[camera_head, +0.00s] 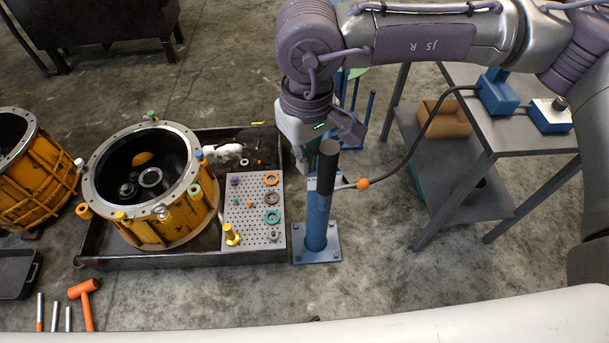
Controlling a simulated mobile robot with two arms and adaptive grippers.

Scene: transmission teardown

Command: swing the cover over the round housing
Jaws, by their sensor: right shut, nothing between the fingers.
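The round housing (195,213) is yellow and open at the top, with a grey flange ring and dark gears inside. It stands in a black tray at the left. No cover that I can make out lies over it. My right gripper (304,168) points down just left of a blue post (317,215) with a black top. Its fingers are shut and empty, partly hard to make out against the post. A lever with an orange ball (362,183) sticks out to the right of the post. My left gripper is not in view.
The black tray (160,262) also holds a perforated plate (254,238) with small coloured parts. A second yellow housing (35,180) stands at the far left. An orange mallet (85,300) lies in front. A grey table (520,133) with blue boxes is at the right.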

